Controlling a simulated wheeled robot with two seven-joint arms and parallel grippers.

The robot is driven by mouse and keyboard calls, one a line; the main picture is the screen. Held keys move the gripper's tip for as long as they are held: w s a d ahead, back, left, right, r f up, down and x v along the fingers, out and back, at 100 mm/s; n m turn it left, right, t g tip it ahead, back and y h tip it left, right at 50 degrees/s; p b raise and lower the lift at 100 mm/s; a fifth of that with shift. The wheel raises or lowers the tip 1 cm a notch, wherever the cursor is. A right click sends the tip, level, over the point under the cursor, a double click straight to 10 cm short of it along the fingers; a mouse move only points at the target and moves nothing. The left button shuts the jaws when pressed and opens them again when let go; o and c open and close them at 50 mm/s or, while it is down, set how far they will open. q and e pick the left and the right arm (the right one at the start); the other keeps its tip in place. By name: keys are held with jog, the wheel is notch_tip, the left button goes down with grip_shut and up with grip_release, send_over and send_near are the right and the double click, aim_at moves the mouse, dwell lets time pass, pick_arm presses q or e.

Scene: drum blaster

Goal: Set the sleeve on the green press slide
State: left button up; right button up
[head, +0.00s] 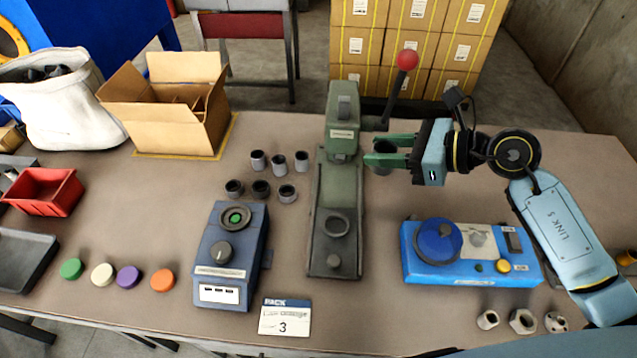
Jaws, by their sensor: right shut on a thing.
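The green press (342,135) stands at the middle of the table, with its slide (326,190) running toward me. My right gripper (375,151) comes in from the right, just right of the press. It is shut on a grey sleeve (383,147), held beside the slide's far end; the fingers partly hide it. Several more grey sleeves (279,161) stand on the table left of the press. My left gripper is not in view.
A lever with a red ball (407,60) rises behind my right gripper. A dark blue device (231,255) stands left of the slide, a bright blue control box (470,254) right. A cardboard box (170,115) is far left. Table between slide and control box is clear.

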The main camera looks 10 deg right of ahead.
jog(key=w+a+f, duration=0.2)
jog(key=f, duration=0.1)
jog(key=w+a+f, duration=0.1)
jog(key=shift+f, duration=0.4)
jog(key=shift+c, duration=0.2)
jog(key=shift+o, duration=0.2)
jog(key=a+f+m+t+h, duration=0.1)
jog(key=a+f, duration=0.2)
jog(key=f, duration=0.7)
jog(key=shift+w+a+f+p, duration=0.15)
jog(key=shift+a+f+p, duration=0.1)
jog(key=shift+f+p, duration=0.2)
notch_tip(320, 180, down, 5)
jog(key=b, duration=0.5)
jog(key=shift+f, duration=0.2)
jog(key=shift+f+b, duration=0.35)
jog(key=shift+b, duration=0.2)
jog(key=shift+r+p, duration=0.1)
jog(key=shift+p, duration=0.25)
jog(key=shift+f+b, duration=0.6)
jog(key=shift+f, duration=0.1)
